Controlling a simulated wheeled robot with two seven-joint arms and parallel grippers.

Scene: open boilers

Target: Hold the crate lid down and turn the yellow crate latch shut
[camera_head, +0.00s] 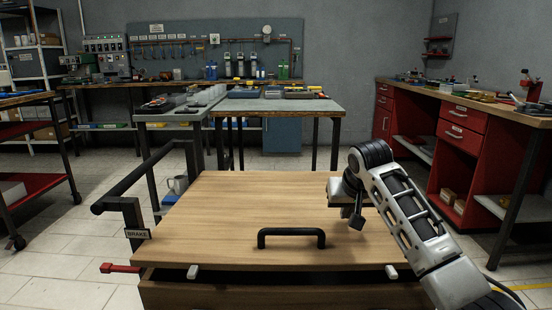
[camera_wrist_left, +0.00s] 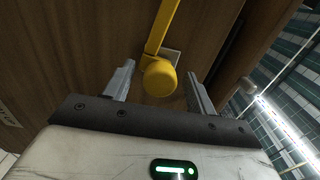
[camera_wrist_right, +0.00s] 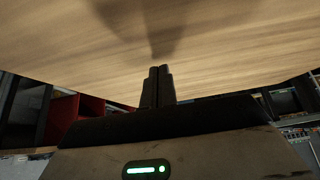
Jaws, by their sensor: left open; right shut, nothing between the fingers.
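The wooden crate lid (camera_head: 230,215) with a black handle (camera_head: 291,238) lies over the crate body (camera_head: 280,296); a dark gap shows under its front edge. My right gripper (camera_head: 357,222) is shut and points down at the lid's right part. The right wrist view shows its closed fingertips (camera_wrist_right: 158,72) at or close to the wood; contact is not certain. In the left wrist view, the yellow latch (camera_wrist_left: 160,78) has a round knob and a bar on a brown wooden wall. My left gripper (camera_wrist_left: 159,88) is open, its fingers on either side of the knob. The head view does not show it.
A black rail (camera_head: 135,180) with a BRAKE label and a red lever (camera_head: 120,268) stand at the crate's left. Two white tabs (camera_head: 193,271) sit at the lid's front edge. A workbench (camera_head: 275,105) stands behind, and red cabinets (camera_head: 460,140) at the right.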

